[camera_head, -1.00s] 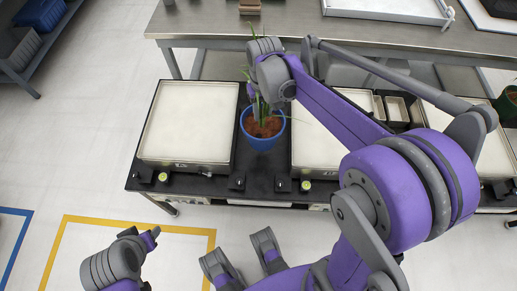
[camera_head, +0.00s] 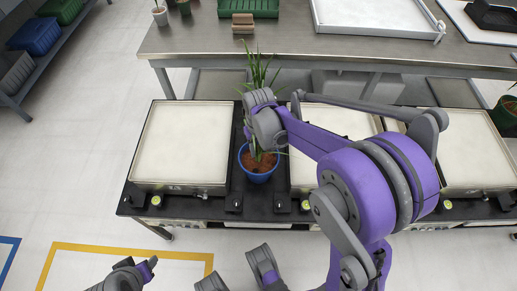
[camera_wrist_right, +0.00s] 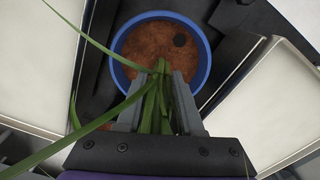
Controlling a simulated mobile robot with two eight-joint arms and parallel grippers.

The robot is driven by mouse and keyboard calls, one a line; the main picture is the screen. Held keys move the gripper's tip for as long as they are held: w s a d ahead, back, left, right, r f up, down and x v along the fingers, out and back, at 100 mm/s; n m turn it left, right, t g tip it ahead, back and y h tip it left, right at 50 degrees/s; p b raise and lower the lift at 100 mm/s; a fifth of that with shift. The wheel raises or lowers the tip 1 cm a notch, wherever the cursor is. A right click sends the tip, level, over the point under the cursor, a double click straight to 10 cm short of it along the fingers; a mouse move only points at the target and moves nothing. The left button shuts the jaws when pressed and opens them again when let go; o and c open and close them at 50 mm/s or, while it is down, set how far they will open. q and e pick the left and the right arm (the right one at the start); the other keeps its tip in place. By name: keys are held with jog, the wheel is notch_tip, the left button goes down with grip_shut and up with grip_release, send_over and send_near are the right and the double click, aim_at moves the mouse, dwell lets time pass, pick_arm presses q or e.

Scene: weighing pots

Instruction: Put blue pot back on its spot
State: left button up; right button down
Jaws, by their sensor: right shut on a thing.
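The blue pot (camera_head: 258,177) holds brown soil and a plant with long green leaves. It is upright in the gap between two cream-topped platforms, over the black bench (camera_head: 234,185). I cannot tell whether its base touches the bench. In the right wrist view the pot (camera_wrist_right: 117,72) shows from above, with dark bench surface around it. My right gripper (camera_head: 262,148) is above the soil, and its fingers (camera_wrist_right: 157,95) are shut on the plant's leaves. The spot under the pot is hidden.
A cream platform (camera_head: 182,145) lies left of the pot and another (camera_head: 340,121) lies right of it, both close. A steel table (camera_head: 200,40) with a green tray and brown blocks stands behind. Another green-leaved pot (camera_head: 505,115) is at the far right.

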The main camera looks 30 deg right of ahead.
jog(key=c, duration=1)
grip_release()
jog(key=shift+f, duration=0.1)
jog(key=o, duration=0.5)
jog(key=shift+c, duration=0.2)
jog(key=shift+r, duration=0.25)
notch_tip(320, 180, up, 12)
jog(key=p, duration=0.3)
jog(key=s+a+f+n+t, duration=0.1)
jog(key=s+a+t, duration=0.1)
jog(key=s, duration=0.7)
jog(key=s+a+f+t, duration=0.2)
jog(key=s+a, duration=0.3)
jog(key=s, duration=0.3)
jog(key=shift+s+n+t, duration=0.35)
jog(key=shift+n+t, duration=0.05)
